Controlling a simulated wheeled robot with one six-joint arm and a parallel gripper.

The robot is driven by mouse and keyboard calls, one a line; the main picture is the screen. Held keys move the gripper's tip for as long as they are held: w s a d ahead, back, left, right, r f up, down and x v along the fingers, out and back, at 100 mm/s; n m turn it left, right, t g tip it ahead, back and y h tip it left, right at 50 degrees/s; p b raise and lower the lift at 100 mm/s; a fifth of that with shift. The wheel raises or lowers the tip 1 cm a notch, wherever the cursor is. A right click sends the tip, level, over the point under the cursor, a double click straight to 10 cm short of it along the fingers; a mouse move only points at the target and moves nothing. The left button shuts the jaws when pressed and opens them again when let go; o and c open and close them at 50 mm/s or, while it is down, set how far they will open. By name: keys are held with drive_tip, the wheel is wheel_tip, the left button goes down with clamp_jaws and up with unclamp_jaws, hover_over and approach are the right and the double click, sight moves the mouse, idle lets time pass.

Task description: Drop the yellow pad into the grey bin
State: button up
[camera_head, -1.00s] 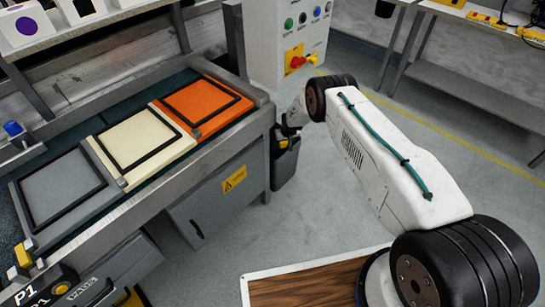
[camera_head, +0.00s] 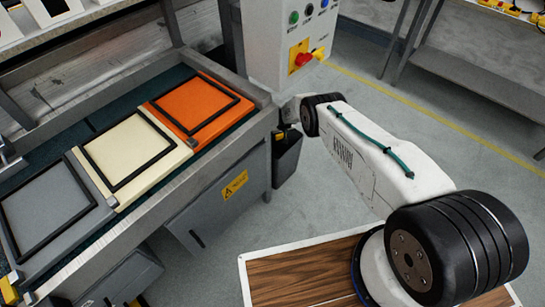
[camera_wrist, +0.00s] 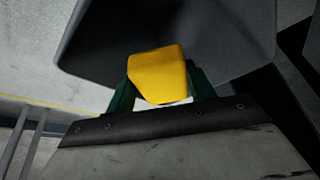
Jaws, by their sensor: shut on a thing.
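The yellow pad (camera_wrist: 158,78) is held between the green fingers of my gripper (camera_wrist: 160,88) in the wrist view. Behind it is the inside of the grey bin (camera_wrist: 235,45), which spans the top of that view. The pad appears in front of the bin's mouth; its exact depth is unclear. In the head view the dark grey bin (camera_head: 287,157) stands at the right end of the bench, under the wrist of my arm.
A bench (camera_head: 240,130) to the left carries grey (camera_head: 45,212), cream (camera_head: 135,155) and orange (camera_head: 203,105) square pads or trays. A control box (camera_head: 285,40) with a red-yellow switch stands close behind the bin. The floor (camera_head: 430,150) to the right is open.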

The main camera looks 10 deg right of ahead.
drive_tip(key=shift+f, duration=0.6)
drive_tip(key=shift+a, duration=0.1)
drive_tip(key=o, duration=1)
drive_tip(key=shift+o, duration=0.2)
drive_tip(key=shift+r, duration=0.1)
drive_tip(key=v, duration=0.7)
drive_tip(key=shift+s+r, duration=0.25)
